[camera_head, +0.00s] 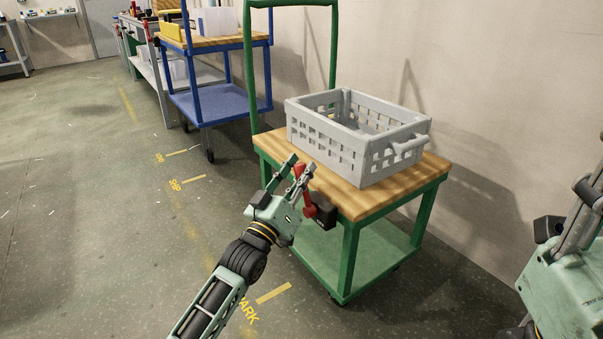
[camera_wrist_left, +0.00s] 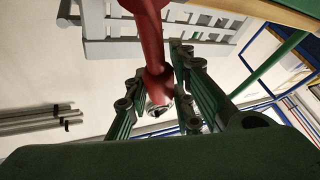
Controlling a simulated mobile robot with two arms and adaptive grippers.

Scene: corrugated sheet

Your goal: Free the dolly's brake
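The dolly (camera_head: 343,291) has a green frame, a wooden top and a grey crate (camera_head: 335,150) on it. At its near left side is a red brake lever (camera_head: 308,206), beside a black box (camera_head: 325,214) on the frame. My left gripper (camera_head: 299,166) is at the lever's upper end. In the left wrist view the red lever (camera_wrist_left: 152,45) comes down between the two spread fingers of my gripper (camera_wrist_left: 157,85). A gap shows on its left; contact on its right is unclear. My right gripper (camera_head: 575,240) is partly cut off at the right edge, its fingers unclear.
A blue cart (camera_head: 215,102) with a wooden top stands behind the dolly, along the wall. A grey workbench (camera_head: 145,60) is farther back. The floor on the left is open, with yellow markings (camera_head: 273,292). The wall is close behind the dolly.

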